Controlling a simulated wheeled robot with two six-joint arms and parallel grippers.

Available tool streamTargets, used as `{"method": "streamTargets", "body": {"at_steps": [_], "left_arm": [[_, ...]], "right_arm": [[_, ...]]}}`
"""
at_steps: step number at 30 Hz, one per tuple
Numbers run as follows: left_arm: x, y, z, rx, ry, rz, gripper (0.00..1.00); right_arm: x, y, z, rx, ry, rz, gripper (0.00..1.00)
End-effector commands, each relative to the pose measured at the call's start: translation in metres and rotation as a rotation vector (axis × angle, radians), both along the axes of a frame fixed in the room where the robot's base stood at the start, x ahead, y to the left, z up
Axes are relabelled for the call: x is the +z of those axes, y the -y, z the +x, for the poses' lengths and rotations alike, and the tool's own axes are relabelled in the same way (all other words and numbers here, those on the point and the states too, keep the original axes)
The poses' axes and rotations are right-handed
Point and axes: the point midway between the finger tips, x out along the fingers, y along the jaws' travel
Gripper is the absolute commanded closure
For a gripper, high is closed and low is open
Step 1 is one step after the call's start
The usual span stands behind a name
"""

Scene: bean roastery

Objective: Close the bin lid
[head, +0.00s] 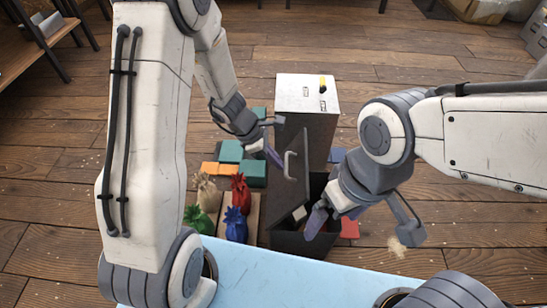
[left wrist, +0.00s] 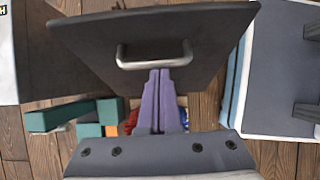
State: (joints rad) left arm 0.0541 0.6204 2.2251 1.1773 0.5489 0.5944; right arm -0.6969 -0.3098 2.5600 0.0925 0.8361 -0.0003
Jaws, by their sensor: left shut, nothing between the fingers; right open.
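The bin (head: 286,242) is a dark box on the floor beyond the blue surface. Its dark lid (head: 292,195) stands raised, tilted up, with a pale metal handle (head: 288,166) on its face. In the left wrist view the lid (left wrist: 100,45) fills the upper middle, with the handle (left wrist: 128,64) across it. My left gripper (head: 274,158) is shut and empty beside the lid; its purple fingertips (left wrist: 159,72) overlap the handle's lower edge in the picture, and I cannot tell if they touch. My right gripper (head: 318,218) is open, low over the bin's right side, partly hiding the opening.
A tall cabinet (head: 308,92) with a pale top stands behind the bin. Teal boxes (head: 252,172) and several coloured sacks (head: 236,222) lie left of it. The light-blue surface (head: 290,275) spans the front. The wooden floor at the back is mostly clear.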

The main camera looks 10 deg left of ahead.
Motion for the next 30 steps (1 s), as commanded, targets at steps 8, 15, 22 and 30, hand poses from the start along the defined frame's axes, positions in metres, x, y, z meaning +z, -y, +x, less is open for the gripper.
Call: {"method": "streamTargets", "body": {"at_steps": [8,15,22,30], "left_arm": [[0.004,0.002,0.002,-0.001,0.005,0.003,1.00],[0.007,0.018,0.004,-0.006,-0.005,0.066,1.00],[0.001,0.042,0.007,-0.008,-0.023,0.177,1.00],[-0.013,0.070,0.011,-0.002,-0.036,0.247,1.00]], "right_arm": [[0.004,0.000,0.000,0.000,0.000,0.000,0.00],[0.025,0.000,0.000,0.000,0.000,0.000,0.00],[0.050,0.000,0.000,0.000,0.000,0.000,0.00],[0.068,0.000,0.000,0.000,0.000,0.000,0.00]]}}
